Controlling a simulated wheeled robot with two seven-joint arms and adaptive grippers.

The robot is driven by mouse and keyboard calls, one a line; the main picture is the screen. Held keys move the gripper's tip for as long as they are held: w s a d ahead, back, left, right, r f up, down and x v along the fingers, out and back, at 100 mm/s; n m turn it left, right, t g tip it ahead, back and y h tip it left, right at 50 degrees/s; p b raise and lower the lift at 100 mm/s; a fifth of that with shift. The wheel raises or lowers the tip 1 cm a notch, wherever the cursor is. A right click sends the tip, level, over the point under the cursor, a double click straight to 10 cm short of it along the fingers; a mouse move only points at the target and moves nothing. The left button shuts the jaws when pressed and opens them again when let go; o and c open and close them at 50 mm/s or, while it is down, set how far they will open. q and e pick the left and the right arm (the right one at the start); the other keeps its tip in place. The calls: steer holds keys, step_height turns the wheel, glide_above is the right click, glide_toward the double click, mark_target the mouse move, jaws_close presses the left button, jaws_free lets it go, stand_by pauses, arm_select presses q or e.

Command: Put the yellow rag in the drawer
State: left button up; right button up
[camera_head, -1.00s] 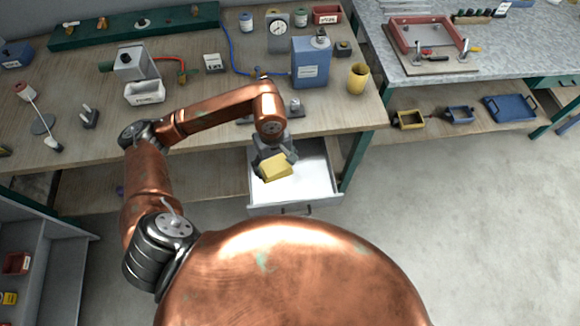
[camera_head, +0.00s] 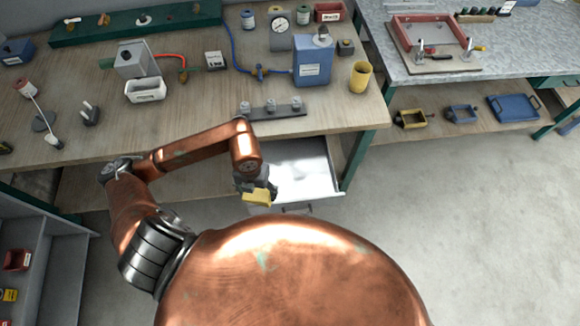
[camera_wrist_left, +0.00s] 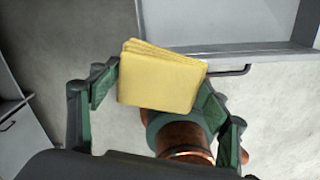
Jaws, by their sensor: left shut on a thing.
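The yellow rag (camera_head: 258,196) is a folded pad. My left gripper (camera_head: 254,186) is shut on it, and the rag shows between the two fingers (camera_wrist_left: 153,92) in the left wrist view, where the rag (camera_wrist_left: 160,78) is tilted. The white drawer (camera_head: 300,168) is pulled out under the workbench, and its inside looks empty. In the head view the gripper and rag are at the drawer's front left corner. In the left wrist view the drawer (camera_wrist_left: 225,47) lies beyond the rag, which appears outside its front edge. My right gripper is not in view.
The wooden workbench (camera_head: 205,112) above the drawer holds a dark strip with metal knobs (camera_head: 270,112), a blue canister (camera_head: 313,62) and a yellow cup (camera_head: 360,77). A green table leg (camera_head: 357,158) stands right of the drawer. The floor on the right is clear.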

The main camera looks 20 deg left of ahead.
arm_select(q)
steer(key=n, duration=0.1)
steer(key=s+n, duration=0.1)
steer(key=n, duration=0.1)
steer(key=shift+a+f+n, duration=0.2)
steer(key=shift+f+n, duration=0.1)
steer(key=shift+f, duration=0.1)
steer(key=shift+w+f, duration=0.15)
steer(key=shift+w, duration=0.05)
glide_toward(272, 180)
steer(key=s+r, duration=0.2)
steer(key=s, duration=0.2)
steer(key=w+f, duration=0.1)
steer(key=f, duration=0.1)
steer(key=w+f, duration=0.1)
steer(key=f, duration=0.1)
steer(key=shift+w+d, duration=0.1)
steer(key=shift+w, duration=0.3)
steer(key=shift+w+f, duration=0.55)
steer(key=shift+f, duration=1.6)
